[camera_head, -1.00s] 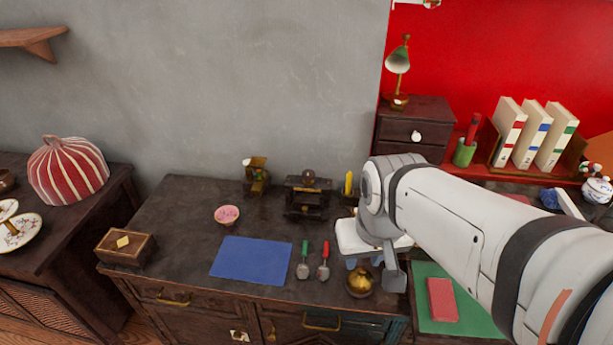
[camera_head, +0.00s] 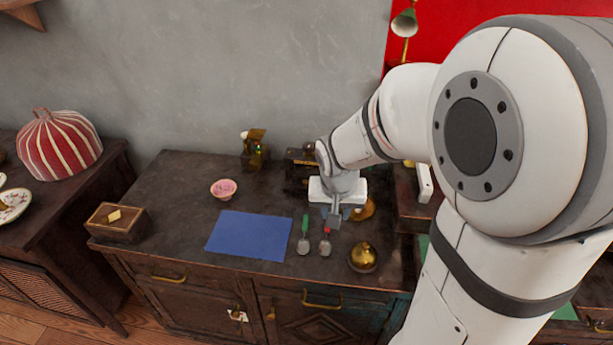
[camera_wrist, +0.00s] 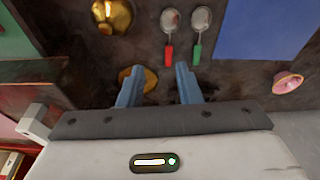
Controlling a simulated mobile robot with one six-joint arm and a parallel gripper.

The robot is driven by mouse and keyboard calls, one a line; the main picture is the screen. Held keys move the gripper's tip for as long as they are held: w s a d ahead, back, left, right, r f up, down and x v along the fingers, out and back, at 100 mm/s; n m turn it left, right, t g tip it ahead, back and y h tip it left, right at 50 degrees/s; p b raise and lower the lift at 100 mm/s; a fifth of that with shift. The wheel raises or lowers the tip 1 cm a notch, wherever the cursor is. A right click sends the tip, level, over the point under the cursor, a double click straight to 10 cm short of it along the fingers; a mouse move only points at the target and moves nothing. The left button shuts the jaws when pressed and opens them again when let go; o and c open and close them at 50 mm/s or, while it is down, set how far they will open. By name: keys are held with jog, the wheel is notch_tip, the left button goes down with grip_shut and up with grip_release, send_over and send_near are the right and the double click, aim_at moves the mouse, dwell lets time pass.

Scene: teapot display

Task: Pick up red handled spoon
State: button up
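The red handled spoon (camera_head: 325,247) lies on the dark cabinet top, its bowl toward the front edge and its handle partly hidden by my arm's end. In the wrist view its red handle (camera_wrist: 169,55) lies just ahead of the gap between my fingertips. My gripper (camera_wrist: 156,72) is open and empty, with two blue fingers apart. It is above the cabinet top near the handle end, and no contact shows. The green handled spoon (camera_head: 304,241) lies parallel, just left of the red one in the head view; it also shows in the wrist view (camera_wrist: 199,30).
A brass bell (camera_head: 363,256) stands right of the spoons. Another brass object (camera_wrist: 148,80) shows between and below my fingers. A blue mat (camera_head: 249,236) lies left of the spoons, a pink bowl (camera_head: 223,189) behind it. A small wooden box (camera_head: 118,221) sits far left.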

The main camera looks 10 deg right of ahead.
jog(key=m+b, duration=0.1)
jog(key=b, duration=0.1)
send_near(327, 234)
jog(key=shift+w+a+f, duration=0.15)
jog(key=shift+a+f, duration=0.05)
jog(key=shift+f, duration=0.1)
jog(key=x, duration=0.7)
jog(key=shift+d+f+b, duration=0.25)
jog(key=shift+b, duration=0.15)
jog(key=shift+c, duration=0.3)
grip_shut()
